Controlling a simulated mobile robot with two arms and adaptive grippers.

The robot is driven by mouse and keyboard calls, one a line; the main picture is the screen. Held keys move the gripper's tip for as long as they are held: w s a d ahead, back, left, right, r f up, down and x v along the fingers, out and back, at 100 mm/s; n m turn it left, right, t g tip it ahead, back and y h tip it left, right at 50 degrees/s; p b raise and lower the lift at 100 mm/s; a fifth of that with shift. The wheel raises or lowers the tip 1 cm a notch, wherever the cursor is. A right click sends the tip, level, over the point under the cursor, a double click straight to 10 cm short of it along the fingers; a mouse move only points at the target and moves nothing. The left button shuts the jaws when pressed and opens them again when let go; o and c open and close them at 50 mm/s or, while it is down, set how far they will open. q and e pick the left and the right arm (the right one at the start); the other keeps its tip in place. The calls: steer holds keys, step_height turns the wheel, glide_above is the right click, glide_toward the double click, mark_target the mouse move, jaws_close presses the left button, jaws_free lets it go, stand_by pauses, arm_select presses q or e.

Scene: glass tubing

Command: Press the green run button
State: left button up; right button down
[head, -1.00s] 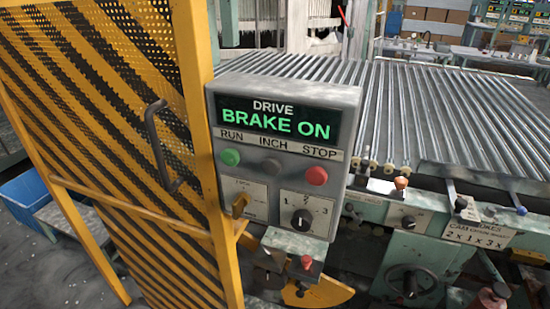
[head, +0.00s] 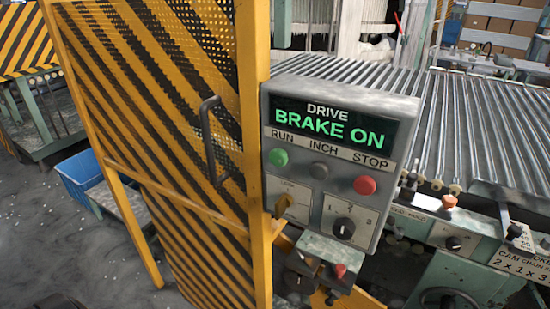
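The green run button (head: 278,157) is on the left of the grey drive control box (head: 400,105), under the label RUN. A grey inch button (head: 319,171) and a red stop button (head: 365,185) sit in the same row to its right. Neither of my grippers shows in the head view.
A yellow-and-black striped mesh guard (head: 150,120) with a dark handle (head: 211,140) stands directly left of the box. A roller bed (head: 480,130) lies behind and right. A blue bin (head: 82,172) is at the left. Grey floor (head: 60,240) is open at lower left.

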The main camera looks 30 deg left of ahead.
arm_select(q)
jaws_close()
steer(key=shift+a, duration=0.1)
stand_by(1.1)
